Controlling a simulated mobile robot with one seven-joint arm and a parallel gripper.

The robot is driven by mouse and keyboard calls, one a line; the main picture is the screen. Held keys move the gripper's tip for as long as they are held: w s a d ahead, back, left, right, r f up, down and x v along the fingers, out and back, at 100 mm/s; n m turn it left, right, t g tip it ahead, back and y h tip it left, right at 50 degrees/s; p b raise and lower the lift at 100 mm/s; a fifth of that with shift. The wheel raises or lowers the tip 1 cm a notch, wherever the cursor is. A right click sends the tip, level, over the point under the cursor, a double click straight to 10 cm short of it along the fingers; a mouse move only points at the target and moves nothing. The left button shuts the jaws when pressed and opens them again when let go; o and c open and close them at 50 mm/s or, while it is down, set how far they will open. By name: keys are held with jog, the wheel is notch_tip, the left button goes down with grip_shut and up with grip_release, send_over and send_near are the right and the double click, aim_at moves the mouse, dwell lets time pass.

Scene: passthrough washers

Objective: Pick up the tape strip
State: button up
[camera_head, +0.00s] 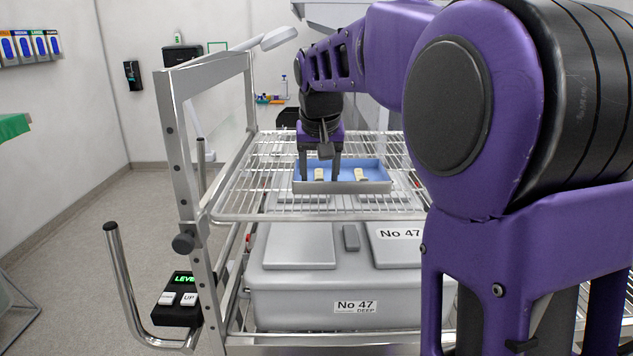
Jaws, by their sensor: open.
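Two small cream-coloured pieces that look like tape strips lie in a shallow blue-lined tray (384,188) on the wire shelf. The left tape strip (319,175) sits between the fingers of my gripper (320,178) as seen from here. The right tape strip (361,175) lies just right of the gripper. My gripper points down over the tray's left part, its two dark fingers spread apart. I cannot tell how far the fingertips are above the tray floor. Neither strip appears held.
The wire shelf (259,190) has a steel frame post (185,150) at its left. Grey containers labelled No 47 (300,290) stand on the level below. Floor at the left is clear.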

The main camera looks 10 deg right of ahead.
grip_shut()
dwell(0.4)
